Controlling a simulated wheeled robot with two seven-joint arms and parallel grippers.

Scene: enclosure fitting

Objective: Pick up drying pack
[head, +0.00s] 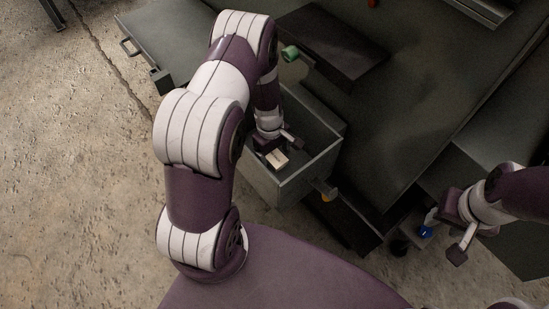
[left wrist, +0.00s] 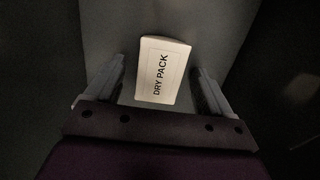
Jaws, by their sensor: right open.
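The drying pack (head: 277,159) is a small pale block inside the open-topped grey box (head: 281,186). In the left wrist view the pack (left wrist: 163,70) reads "DRY PACK" and lies between the two fingers. My left gripper (head: 279,149) reaches down into the box over the pack. In the left wrist view its fingers (left wrist: 160,84) are apart, with a visible gap on each side of the pack. My right gripper (head: 443,237) is open at the right, away from the box, near a blue knob (head: 425,232).
The box walls stand close around my left gripper. A grey panel with a handle (head: 161,80) lies at the upper left. A dark flat slab (head: 330,42) lies behind.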

